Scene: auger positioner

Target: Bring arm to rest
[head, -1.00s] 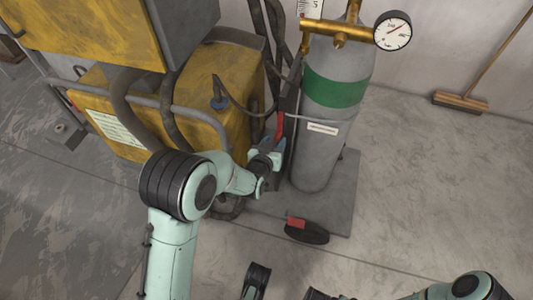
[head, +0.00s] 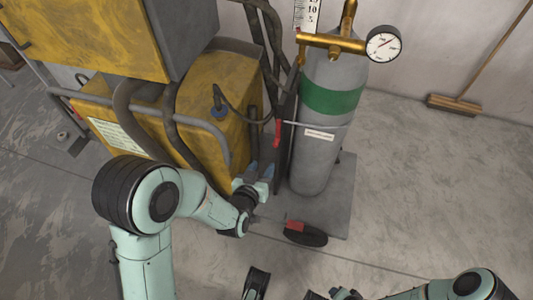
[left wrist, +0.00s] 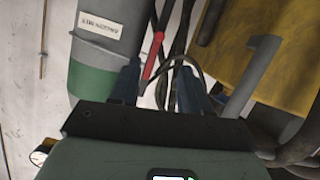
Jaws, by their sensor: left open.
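My left gripper (head: 260,171) is open, with nothing seen between its fingers. It is low in front of the yellow machine, just left of the grey gas cylinder (head: 318,140) with a green band. In the left wrist view the two dark fingers (left wrist: 158,88) stand apart. A red handle (head: 278,132) is beyond the fingertips and apart from them in the head view. It also shows in the left wrist view (left wrist: 155,45). My right arm (head: 465,286) is at the bottom right edge, and I cannot make out its gripper.
The yellow machine (head: 180,110) with hoses and a grey rail is close on the left. The cylinder stands on a grey base plate (head: 335,205) with a wheel (head: 306,234). A broom (head: 455,103) leans at the back right. The floor on the right is clear.

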